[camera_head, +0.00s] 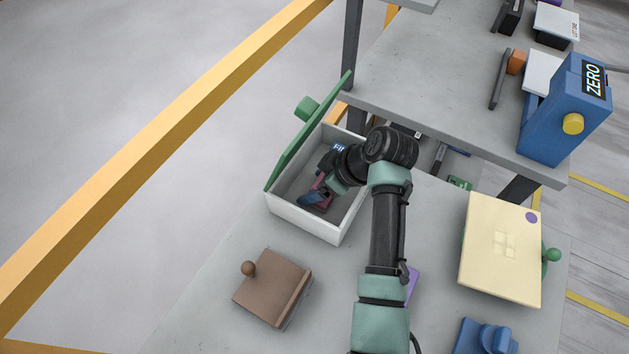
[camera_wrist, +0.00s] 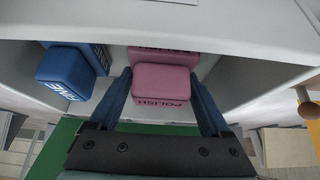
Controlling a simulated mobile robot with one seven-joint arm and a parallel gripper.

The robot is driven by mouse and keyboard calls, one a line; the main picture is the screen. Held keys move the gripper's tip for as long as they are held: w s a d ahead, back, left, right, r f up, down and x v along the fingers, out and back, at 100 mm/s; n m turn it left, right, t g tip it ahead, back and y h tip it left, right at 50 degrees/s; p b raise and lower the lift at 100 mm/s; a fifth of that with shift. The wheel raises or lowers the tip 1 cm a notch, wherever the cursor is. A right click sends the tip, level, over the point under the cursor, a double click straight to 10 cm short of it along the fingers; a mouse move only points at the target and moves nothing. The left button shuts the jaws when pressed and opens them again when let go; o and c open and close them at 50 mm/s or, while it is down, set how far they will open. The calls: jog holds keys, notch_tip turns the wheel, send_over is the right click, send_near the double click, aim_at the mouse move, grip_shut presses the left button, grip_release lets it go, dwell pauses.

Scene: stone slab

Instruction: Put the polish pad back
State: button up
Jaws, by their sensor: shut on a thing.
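The pink polish pad (camera_wrist: 162,82), lettered POLISH, is between the two fingers of my gripper (camera_wrist: 162,76) in the wrist view. My gripper is shut on its raised block. In the head view my gripper (camera_head: 328,182) reaches down into a white box (camera_head: 305,221), and a little of the pink pad (camera_head: 319,184) shows. A blue pad lettered FINE (camera_wrist: 64,70) lies beside the pink pad, to its left in the wrist view. The box's green lid (camera_head: 296,148) stands open. I cannot tell whether the pink pad touches the box floor.
A brown box (camera_head: 268,285) with a knob stands on the slab in front of the white box. A cream box (camera_head: 500,258) stands at the right, with a blue object (camera_head: 485,338) near it. A higher shelf (camera_head: 440,95) holds a blue ZERO device (camera_head: 562,115).

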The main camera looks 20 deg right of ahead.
jog(key=shift+w+a+f, duration=0.1)
jog(key=o, duration=1.3)
jog(key=shift+f, duration=0.1)
jog(key=shift+c, duration=0.2)
jog(key=v, duration=1.2)
